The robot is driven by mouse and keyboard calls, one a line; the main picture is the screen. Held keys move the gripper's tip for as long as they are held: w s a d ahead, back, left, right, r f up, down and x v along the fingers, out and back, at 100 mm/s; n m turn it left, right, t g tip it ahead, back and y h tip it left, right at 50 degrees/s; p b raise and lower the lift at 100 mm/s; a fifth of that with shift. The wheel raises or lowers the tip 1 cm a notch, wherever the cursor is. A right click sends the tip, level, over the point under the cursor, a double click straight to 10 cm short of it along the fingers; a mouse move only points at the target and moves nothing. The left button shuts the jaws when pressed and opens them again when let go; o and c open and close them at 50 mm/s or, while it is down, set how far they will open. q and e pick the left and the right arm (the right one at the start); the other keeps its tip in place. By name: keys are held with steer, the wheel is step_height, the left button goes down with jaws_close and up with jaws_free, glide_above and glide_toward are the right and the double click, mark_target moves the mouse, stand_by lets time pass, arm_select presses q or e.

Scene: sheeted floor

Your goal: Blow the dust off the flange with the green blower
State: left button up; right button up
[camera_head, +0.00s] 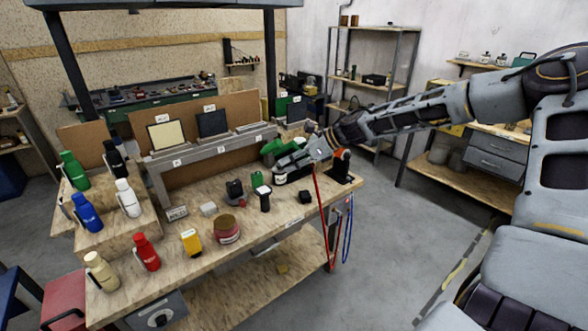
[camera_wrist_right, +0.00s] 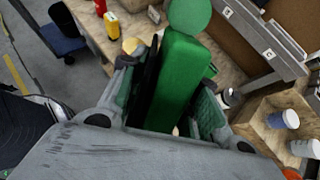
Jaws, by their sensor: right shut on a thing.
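My right gripper (camera_head: 284,162) is above the right part of the workbench, shut on the green blower (camera_head: 272,147). In the right wrist view the blower (camera_wrist_right: 178,85) is a long green body with a round green end, between the two fingers (camera_wrist_right: 165,110). A round, reddish tin-like thing with a tan top (camera_head: 227,229) stands on the bench to the left of the gripper; its top also shows in the right wrist view (camera_wrist_right: 130,45). I cannot tell whether it is the flange, and no dust can be made out. My left gripper is not in view.
On the workbench (camera_head: 330,196) stand a yellow thing (camera_head: 191,242), a red bottle (camera_head: 147,252) and a black-topped tool (camera_head: 263,198). Blue, white and green bottles stand at the left. A grey raised shelf (camera_head: 215,140) runs along the back. A red cord (camera_head: 319,215) hangs at the right.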

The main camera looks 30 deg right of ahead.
mark_target(282, 147)
steer(key=shift+w+a+r+n+g, duration=0.2)
steer(key=shift+a+r+n+g, duration=0.2)
steer(key=shift+r, duration=0.3)
steer(key=shift+r+y, duration=0.15)
steer(key=shift+y, duration=0.15)
steer(key=shift+w+r, duration=0.1)
steer(key=shift+r, duration=0.1)
steer(key=shift+r+n+g, duration=0.1)
steer(key=shift+n+g, duration=0.2)
steer(key=shift+w+a+r+n+g, duration=0.2)
steer(key=shift+a+r+n+g, duration=0.2)
steer(key=shift+r+n, duration=0.1)
steer(key=shift+a+r, duration=0.15)
steer(key=shift+r, duration=0.15)
steer(key=shift+w+a+r+n+g+y, duration=0.15)
steer(key=shift+a+r+n+g+y, duration=0.2)
steer(key=shift+n+g, duration=0.25)
